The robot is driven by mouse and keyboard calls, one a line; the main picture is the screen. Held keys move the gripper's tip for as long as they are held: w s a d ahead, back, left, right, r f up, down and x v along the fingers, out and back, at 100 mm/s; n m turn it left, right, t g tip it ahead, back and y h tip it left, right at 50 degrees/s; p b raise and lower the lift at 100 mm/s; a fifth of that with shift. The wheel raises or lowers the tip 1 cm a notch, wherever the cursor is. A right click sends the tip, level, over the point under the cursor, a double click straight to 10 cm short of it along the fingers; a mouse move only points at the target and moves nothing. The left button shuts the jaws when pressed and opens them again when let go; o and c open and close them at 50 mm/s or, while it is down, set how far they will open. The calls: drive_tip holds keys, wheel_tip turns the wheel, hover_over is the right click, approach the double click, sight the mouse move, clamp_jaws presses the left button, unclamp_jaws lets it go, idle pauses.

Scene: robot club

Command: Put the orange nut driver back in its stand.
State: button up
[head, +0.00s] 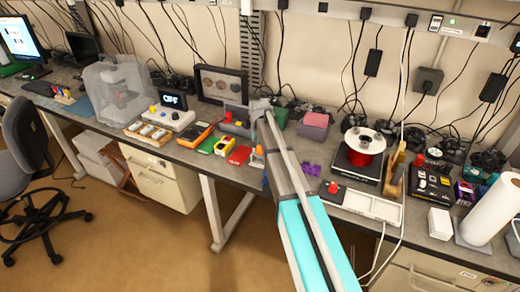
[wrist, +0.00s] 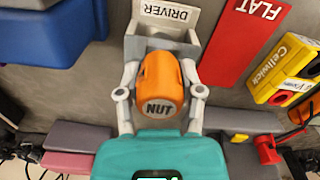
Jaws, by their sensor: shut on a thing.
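The orange nut driver (wrist: 158,75) shows its handle end in the wrist view, with the word NUT facing the camera. My gripper (wrist: 160,82) is shut on this handle, one finger on each side. A grey stand (wrist: 193,48) with a white DRIVER label lies just beyond the handle, in line with it. The handle hides the driver's shaft, so I cannot tell whether it is inside the stand or only over it. In the head view a small orange patch (head: 258,151) shows beside my arm near the bench's front edge; my arm hides much of this spot.
A red FLAT card (wrist: 240,40) lies right of the stand in the wrist view. A yellow and red Cellwick box (wrist: 292,75) is farther right. In the head view an orange multimeter (head: 198,132) and a spool of red filament (head: 364,145) stand on the bench.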

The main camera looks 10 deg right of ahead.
drive_tip(key=shift+s+f, duration=0.1)
drive_tip(key=shift+f, duration=0.05)
clamp_jaws()
drive_tip(key=o, duration=1)
unclamp_jaws()
drive_tip(key=shift+f, duration=0.1)
drive_tip(key=shift+c, duration=0.2)
drive_tip(key=shift+r, duration=0.2)
drive_tip(key=shift+r+p, duration=2.65)
drive_tip(key=shift+o, duration=0.2)
drive_tip(key=o, duration=0.4)
drive_tip(key=shift+c, duration=0.2)
